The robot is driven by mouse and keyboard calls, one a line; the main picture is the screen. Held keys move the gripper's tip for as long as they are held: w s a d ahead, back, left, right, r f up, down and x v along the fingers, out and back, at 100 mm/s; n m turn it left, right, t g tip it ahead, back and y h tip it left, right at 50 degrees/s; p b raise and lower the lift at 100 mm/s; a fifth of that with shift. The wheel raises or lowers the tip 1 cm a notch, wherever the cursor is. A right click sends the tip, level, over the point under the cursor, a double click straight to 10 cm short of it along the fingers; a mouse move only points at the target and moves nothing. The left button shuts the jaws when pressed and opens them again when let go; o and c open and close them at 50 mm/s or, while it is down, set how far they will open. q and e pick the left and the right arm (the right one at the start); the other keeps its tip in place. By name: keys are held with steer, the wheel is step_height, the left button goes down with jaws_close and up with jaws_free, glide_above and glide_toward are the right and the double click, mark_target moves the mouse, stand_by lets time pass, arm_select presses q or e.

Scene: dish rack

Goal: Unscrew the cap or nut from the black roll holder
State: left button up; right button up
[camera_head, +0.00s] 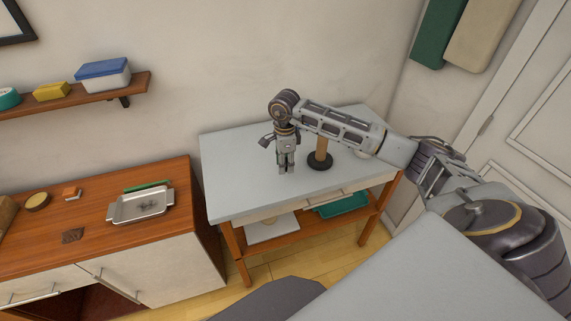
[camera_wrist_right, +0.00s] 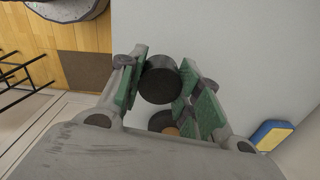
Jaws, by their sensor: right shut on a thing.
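My right gripper (camera_head: 286,168) points down over the white table, just left of the black roll holder. The roll holder has a round black base (camera_head: 320,164) and an upright light-brown post (camera_head: 321,147); my right arm passes in front of its top. In the right wrist view my right gripper (camera_wrist_right: 162,88) has its green-padded fingers shut on a dark round cap (camera_wrist_right: 160,84). The holder's dark base and brown post (camera_wrist_right: 172,131) show just below the cap in that view, partly hidden by the gripper. The cap appears apart from the post. My left gripper is not in view.
The white table (camera_head: 240,175) is mostly clear on its left. A blue and yellow sponge (camera_wrist_right: 273,135) lies near the wall side in the wrist view. A teal tray (camera_head: 342,205) sits on the lower shelf. A wooden cabinet with a metal tray (camera_head: 140,206) stands at left.

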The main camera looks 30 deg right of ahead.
steer(key=shift+w+a, duration=0.1)
steer(key=shift+w, duration=0.1)
steer(key=shift+s, duration=0.15)
steer(key=shift+f, duration=0.1)
stand_by(0.4)
steer(key=shift+f+b, duration=1.85)
steer(key=shift+f, duration=0.55)
steer(key=shift+f+b, duration=0.3)
steer(key=shift+b, duration=0.1)
